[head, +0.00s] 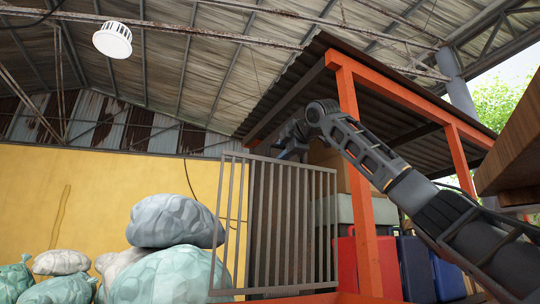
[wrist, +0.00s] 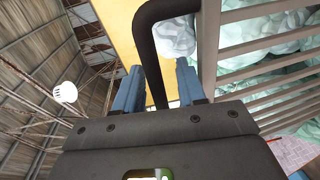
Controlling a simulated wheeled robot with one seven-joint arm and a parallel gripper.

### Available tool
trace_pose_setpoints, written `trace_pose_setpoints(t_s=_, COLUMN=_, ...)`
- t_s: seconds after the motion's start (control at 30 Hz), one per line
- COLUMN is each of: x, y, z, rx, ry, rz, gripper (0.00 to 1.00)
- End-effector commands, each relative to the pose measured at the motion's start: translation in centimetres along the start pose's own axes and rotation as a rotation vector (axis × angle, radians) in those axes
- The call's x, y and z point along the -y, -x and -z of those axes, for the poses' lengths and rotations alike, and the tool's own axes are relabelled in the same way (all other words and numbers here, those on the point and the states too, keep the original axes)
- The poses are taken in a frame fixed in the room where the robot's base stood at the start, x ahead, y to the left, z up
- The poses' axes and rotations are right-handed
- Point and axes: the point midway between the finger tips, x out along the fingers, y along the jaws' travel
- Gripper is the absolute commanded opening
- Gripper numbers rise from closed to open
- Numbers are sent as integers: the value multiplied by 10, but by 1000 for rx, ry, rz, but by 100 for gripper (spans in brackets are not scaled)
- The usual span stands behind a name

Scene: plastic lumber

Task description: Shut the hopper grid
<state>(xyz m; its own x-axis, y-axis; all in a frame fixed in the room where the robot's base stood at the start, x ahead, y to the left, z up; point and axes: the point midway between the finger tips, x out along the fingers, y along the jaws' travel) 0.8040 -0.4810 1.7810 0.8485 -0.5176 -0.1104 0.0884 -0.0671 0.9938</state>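The hopper grid (head: 230,225) is a grey panel of upright bars, standing in front of the orange-framed bay in the head view. In the wrist view its bars (wrist: 262,48) run along the right side. A dark looped handle (wrist: 147,38) shows beside the bars. My gripper (head: 291,150) is at the grid's upper edge. In the wrist view its two blue fingers (wrist: 158,88) stand apart, one on each side of the handle's outer leg, with a gap visible. Whether either finger touches the handle is unclear. The grid's latch side and hinges are not clearly visible.
An orange post (head: 362,190) stands right of the grid, close to my arm. Red and dark cases (head: 415,268) stand behind it. Stuffed sacks (head: 175,222) are piled left of the grid, before a yellow wall (head: 120,190). A wooden slab (head: 510,150) juts in at right.

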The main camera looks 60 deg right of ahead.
Motion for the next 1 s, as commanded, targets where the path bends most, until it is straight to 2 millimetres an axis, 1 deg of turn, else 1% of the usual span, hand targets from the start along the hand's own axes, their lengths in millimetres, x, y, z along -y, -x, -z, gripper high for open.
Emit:
trace_pose_setpoints(t_s=0.1, x=1, y=0, z=-5, rx=1, ry=-1, rz=-1, gripper=40)
trace_pose_setpoints(t_s=0.37, x=1, y=0, z=-6, rx=1, ry=0, rz=-1, gripper=39)
trace_pose_setpoints(t_s=0.77, x=1, y=0, z=-6, rx=1, ry=0, rz=0, gripper=1)
trace_pose_setpoints(t_s=1.0, x=1, y=0, z=-6, rx=1, ry=0, rz=0, gripper=0)
